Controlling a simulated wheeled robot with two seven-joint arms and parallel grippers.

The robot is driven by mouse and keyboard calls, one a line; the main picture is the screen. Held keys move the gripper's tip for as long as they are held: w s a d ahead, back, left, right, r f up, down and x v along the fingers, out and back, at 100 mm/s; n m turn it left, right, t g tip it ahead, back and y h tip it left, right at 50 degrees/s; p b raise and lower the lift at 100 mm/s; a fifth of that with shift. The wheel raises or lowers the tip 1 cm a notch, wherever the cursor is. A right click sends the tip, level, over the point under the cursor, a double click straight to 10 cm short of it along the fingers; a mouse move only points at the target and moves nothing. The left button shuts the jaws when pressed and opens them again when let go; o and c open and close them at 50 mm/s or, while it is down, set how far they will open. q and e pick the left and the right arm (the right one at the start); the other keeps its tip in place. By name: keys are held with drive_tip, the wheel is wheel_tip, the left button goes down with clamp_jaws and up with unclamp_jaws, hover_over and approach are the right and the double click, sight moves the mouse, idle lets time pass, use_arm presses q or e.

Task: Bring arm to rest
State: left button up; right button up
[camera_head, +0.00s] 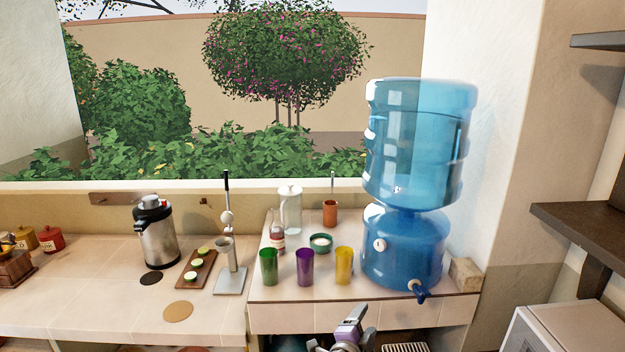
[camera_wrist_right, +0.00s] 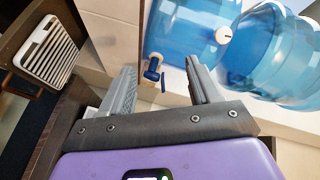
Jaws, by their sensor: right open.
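My right gripper (camera_head: 343,342) is at the bottom edge of the head view, in front of the counter's front face and below its top. In the right wrist view its two fingers (camera_wrist_right: 160,66) stand apart with nothing between them. Beyond the fingers, the wrist view shows the blue water dispenser (camera_wrist_right: 190,30) and its dark blue tap (camera_wrist_right: 152,68), apart from the gripper. My left gripper is in neither view.
Green (camera_head: 268,267), purple (camera_head: 305,267) and yellow (camera_head: 343,265) cups stand near the counter's front edge. The water dispenser (camera_head: 405,245) is to their right. A dark shelf (camera_head: 585,225) juts out at right. A white slatted rack (camera_wrist_right: 48,55) lies lower down.

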drive_tip(key=s+f+n+g+y, duration=0.2)
drive_tip(key=s+f+n+y, duration=0.25)
drive_tip(key=f, duration=0.75)
drive_tip(key=s+f+n+g+y, duration=0.3)
drive_tip(key=s+f+n, duration=0.2)
drive_tip(key=f, duration=0.7)
drive_tip(key=s+a+f+n+g+y, duration=0.1)
drive_tip(key=s+f+n+g+y, duration=0.1)
drive_tip(key=s, duration=1.1)
drive_tip(key=s+a+f+n+g+y, duration=0.2)
drive_tip(key=s+f+n+g, duration=0.2)
drive_tip(key=s, duration=0.9)
wheel_tip(320, 180, down, 5)
drive_tip(key=g, duration=0.3)
drive_tip(key=shift+y, duration=0.35)
